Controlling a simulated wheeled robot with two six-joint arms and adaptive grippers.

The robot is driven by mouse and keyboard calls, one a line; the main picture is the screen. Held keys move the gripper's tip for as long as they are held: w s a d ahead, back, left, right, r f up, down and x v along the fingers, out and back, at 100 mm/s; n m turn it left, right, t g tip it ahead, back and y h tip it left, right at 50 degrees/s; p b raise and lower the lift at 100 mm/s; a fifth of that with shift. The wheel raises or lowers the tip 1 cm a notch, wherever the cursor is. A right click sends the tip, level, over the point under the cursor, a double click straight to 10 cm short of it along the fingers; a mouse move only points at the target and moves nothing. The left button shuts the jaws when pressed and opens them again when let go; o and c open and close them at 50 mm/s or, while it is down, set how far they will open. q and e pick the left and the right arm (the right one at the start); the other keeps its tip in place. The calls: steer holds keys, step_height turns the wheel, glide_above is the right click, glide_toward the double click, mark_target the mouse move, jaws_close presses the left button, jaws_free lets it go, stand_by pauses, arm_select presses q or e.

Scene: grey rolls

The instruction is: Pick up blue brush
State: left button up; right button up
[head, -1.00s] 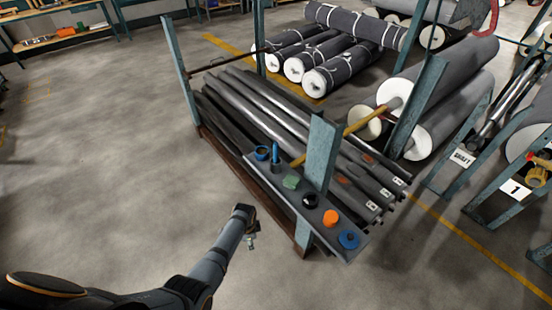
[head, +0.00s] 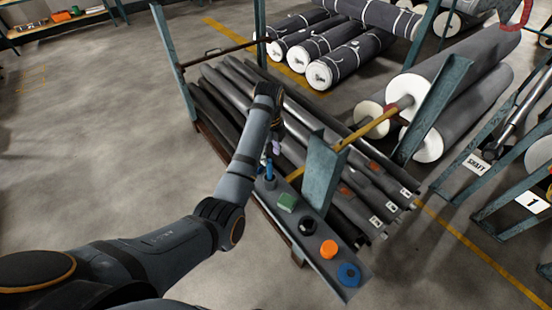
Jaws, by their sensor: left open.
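The blue brush (head: 270,173) stands upright at the far left end of a narrow grey ledge (head: 324,265) on the rack's near side. Its upper part is close to my left gripper (head: 271,152), which hangs down over it from the arm's end. The gripper is open. The fingers are small and partly merge with the brush and the dark rolls, so I cannot tell whether they touch it. My left forearm hides the ledge just left of the brush. My right gripper is not in view.
On the ledge sit a green block (head: 287,202), a black round item (head: 308,227), an orange one (head: 329,248) and a blue one (head: 348,274). A teal post (head: 321,175) rises beside them. Long dark rolls (head: 345,170) lie behind. Floor at left is clear.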

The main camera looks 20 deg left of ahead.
mark_target(270, 172)
arm_select(q)
steer(key=shift+w+r, duration=0.15)
steer(key=shift+r, duration=0.15)
steer(key=shift+s+f+p, duration=0.2)
steer(key=shift+s+f, duration=0.2)
steer(key=shift+f, duration=0.2)
steer(key=shift+s+f+p, duration=0.15)
steer(key=shift+s+f, duration=0.2)
steer(key=shift+f, duration=0.2)
steer(key=shift+w+f, duration=0.2)
steer(key=shift+f, duration=0.45)
steer(key=shift+w+f, duration=0.15)
steer(key=shift+f, duration=0.75)
step_height(270, 172, down, 2)
steer(key=shift+s+a+f+p, duration=0.15)
steer(key=shift+p, duration=0.7)
step_height(270, 172, down, 2)
steer(key=shift+f, duration=0.25)
jaws_close()
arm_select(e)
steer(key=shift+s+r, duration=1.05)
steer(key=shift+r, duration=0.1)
